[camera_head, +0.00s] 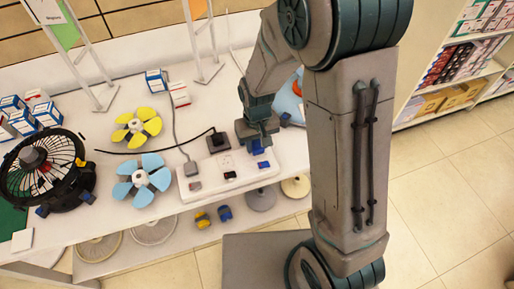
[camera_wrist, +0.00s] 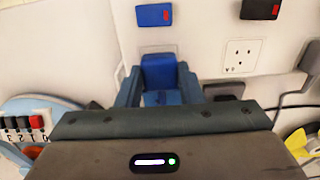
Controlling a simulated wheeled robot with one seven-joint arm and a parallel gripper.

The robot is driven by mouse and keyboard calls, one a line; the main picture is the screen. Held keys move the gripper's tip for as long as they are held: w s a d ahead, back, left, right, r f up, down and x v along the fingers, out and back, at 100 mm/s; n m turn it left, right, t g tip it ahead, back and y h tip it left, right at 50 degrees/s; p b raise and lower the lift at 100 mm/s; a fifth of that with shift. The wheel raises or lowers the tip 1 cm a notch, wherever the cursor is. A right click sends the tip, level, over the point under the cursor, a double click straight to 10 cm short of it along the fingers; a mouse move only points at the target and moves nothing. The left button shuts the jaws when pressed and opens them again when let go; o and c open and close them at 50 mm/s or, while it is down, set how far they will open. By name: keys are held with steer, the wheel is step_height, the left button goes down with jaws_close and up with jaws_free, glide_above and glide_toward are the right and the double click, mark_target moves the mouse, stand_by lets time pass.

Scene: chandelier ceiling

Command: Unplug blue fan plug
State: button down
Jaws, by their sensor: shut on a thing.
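The blue fan plug (camera_wrist: 158,72) is between the two fingers of my gripper (camera_wrist: 158,86) in the wrist view, and the gripper is shut on it. The plug is in front of a socket face on the white power strip (camera_wrist: 197,20); its pins are hidden, so I cannot tell whether they are in the socket. In the head view my gripper (camera_head: 260,142) is over the right end of the power strip (camera_head: 208,182), with a bit of the blue plug (camera_head: 257,148) showing below it. A blue switch (camera_wrist: 154,15) lies beside that socket.
An empty socket (camera_wrist: 239,55) and a black switch (camera_wrist: 261,9) are beside it. A grey plug (camera_head: 190,168) and a black plug (camera_head: 217,139) have cables. Blue (camera_head: 141,180), yellow (camera_head: 137,128) and black (camera_head: 46,168) fans stand on the left.

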mark_target(257, 145)
steer(key=shift+r+p, duration=1.7)
steer(key=shift+r, duration=0.8)
